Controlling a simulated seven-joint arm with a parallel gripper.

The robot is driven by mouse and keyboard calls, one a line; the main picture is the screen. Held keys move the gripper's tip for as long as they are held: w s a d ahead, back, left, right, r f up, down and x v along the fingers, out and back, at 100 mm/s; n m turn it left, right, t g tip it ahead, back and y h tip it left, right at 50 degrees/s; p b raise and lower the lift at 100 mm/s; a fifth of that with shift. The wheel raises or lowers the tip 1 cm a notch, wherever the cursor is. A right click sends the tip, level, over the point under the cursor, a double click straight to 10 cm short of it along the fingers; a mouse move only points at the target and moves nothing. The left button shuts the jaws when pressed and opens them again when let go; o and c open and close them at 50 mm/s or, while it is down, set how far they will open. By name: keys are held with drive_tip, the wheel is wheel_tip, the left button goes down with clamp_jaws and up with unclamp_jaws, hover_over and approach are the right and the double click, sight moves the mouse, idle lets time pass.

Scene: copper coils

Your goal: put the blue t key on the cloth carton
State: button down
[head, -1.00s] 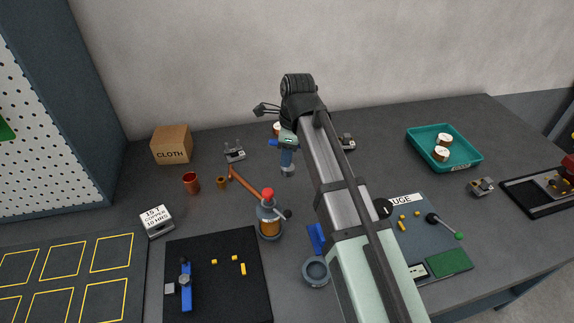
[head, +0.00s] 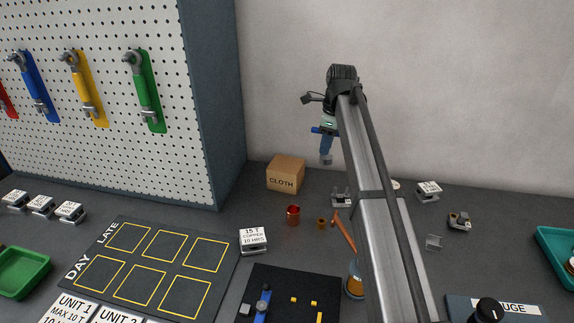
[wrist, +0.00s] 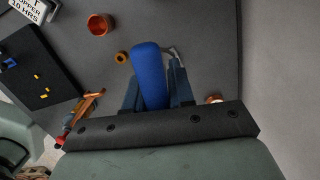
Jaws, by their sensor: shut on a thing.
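The cloth carton (head: 285,176) is a brown box marked CLOTH, standing on the dark table near the wall in the head view. My gripper (head: 326,158) hangs in the air up and to the right of the carton, apart from it, fingers pointing down. It is shut on the blue t key (head: 317,131), whose blue end pokes out to the left. In the wrist view the key's rounded blue handle (wrist: 149,70) lies between the fingers of my gripper (wrist: 154,88). The rest of the key is hidden. The carton is not in the wrist view.
A copper cup (head: 293,215) and a small copper ring (head: 321,224) stand in front of the carton. A grey metal fixture (head: 342,197) is to its right. The pegboard (head: 110,100) rises at the left. The carton's top looks clear.

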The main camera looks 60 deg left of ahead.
drive_tip(key=s+a+r+n, duration=0.1)
drive_tip(key=s+a+r, duration=0.1)
drive_tip(key=a, duration=0.5)
drive_tip(key=s+a+r+n, duration=0.1)
drive_tip(key=s+a, duration=0.2)
drive_tip(key=a, duration=0.4)
hover_over(285, 163)
drive_tip(key=shift+d+f, duration=0.15)
drive_tip(key=shift+f, duration=4.75)
drive_tip(key=shift+f, duration=0.1)
drive_tip(key=c, duration=1)
unclamp_jaws()
drive_tip(key=shift+o, duration=0.2)
wheel_tip(285, 163, up, 12)
drive_tip(key=d, duration=0.1)
drive_tip(key=shift+w, duration=0.45)
